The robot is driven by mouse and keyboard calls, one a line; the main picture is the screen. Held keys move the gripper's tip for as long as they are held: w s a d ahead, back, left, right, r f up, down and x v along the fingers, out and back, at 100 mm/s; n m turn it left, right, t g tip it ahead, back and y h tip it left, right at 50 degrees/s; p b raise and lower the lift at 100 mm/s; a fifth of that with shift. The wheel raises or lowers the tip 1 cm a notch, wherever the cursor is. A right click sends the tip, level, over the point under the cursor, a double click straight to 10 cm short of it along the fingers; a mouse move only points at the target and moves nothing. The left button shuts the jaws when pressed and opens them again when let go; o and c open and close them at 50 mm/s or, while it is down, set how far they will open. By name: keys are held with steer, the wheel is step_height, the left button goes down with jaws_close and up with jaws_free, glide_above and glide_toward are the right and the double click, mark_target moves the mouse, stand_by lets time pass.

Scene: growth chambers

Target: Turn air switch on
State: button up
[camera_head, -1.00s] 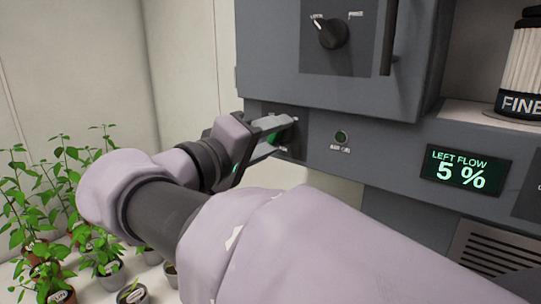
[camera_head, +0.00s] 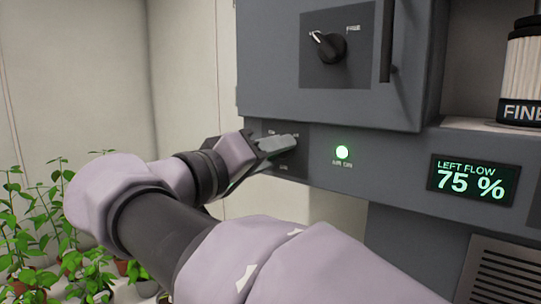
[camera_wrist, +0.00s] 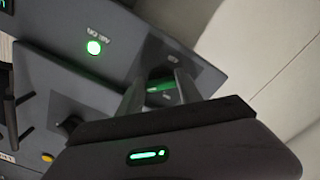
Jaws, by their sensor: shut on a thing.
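The air switch's dark plate (camera_head: 299,160) is on the grey front panel, below the upper cabinet door. My gripper (camera_head: 291,142) is at this plate, with its fingers closed on the switch knob. The fingers mostly hide the knob in the head view. In the wrist view, the fingers of my gripper (camera_wrist: 161,84) reach to the plate (camera_wrist: 185,62), and the knob between them is dark and hard to make out.
The display (camera_head: 472,180) reads "LEFT FLOW 75 %". Above is a door (camera_head: 420,80) with a black rotary knob (camera_head: 328,46) and a vertical handle (camera_head: 386,40). A ribbed filter (camera_head: 525,65) stands at the right. Potted plants (camera_head: 40,230) stand at lower left.

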steer(key=o, duration=1.4)
steer(key=shift+c, duration=0.2)
steer(key=p+v, duration=0.5)
steer(key=v, duration=1.2)
steer(key=shift+s+a+p, duration=0.2)
steer(key=shift+p, duration=0.15)
steer(key=shift+d, duration=0.1)
